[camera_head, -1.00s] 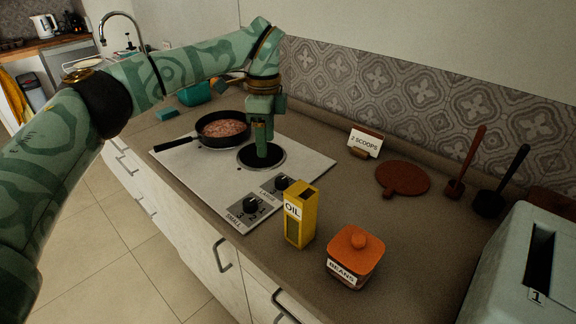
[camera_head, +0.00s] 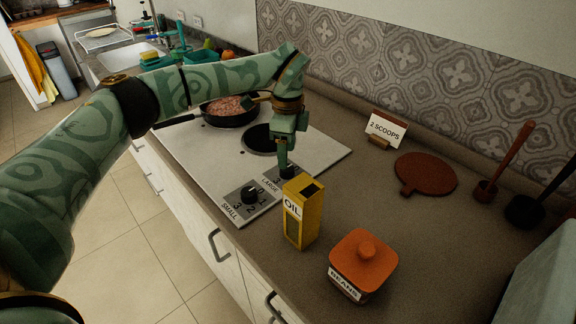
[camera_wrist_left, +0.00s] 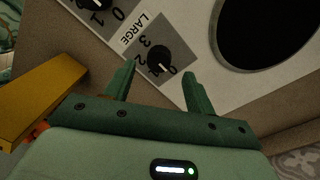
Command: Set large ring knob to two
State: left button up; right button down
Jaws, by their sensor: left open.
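The large ring knob (camera_wrist_left: 157,58) is black on a grey plate marked LARGE with numbers 0 to 3; its pale mark appears to lie near the 0 side. My left gripper (camera_wrist_left: 157,82) is open, its two fingers apart on either side of the knob's near side, with nothing between the tips. In the head view the left gripper (camera_head: 284,165) is above the large knob (camera_head: 289,172), which it partly hides. The small ring knob (camera_head: 249,193) sits beside it. My right gripper is not in view.
A yellow oil carton (camera_head: 303,213) stands close to the large knob. A pan (camera_head: 230,120) with meat sits on the hob (camera_head: 195,150), beside a bare black ring (camera_head: 256,138).

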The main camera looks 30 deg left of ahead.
aim_at(287, 171)
pick_arm(q)
notch_tip(287, 171, down, 4)
jog(key=shift+s+f+b, duration=0.15)
jog(key=shift+b, duration=0.25)
jog(key=c, duration=1)
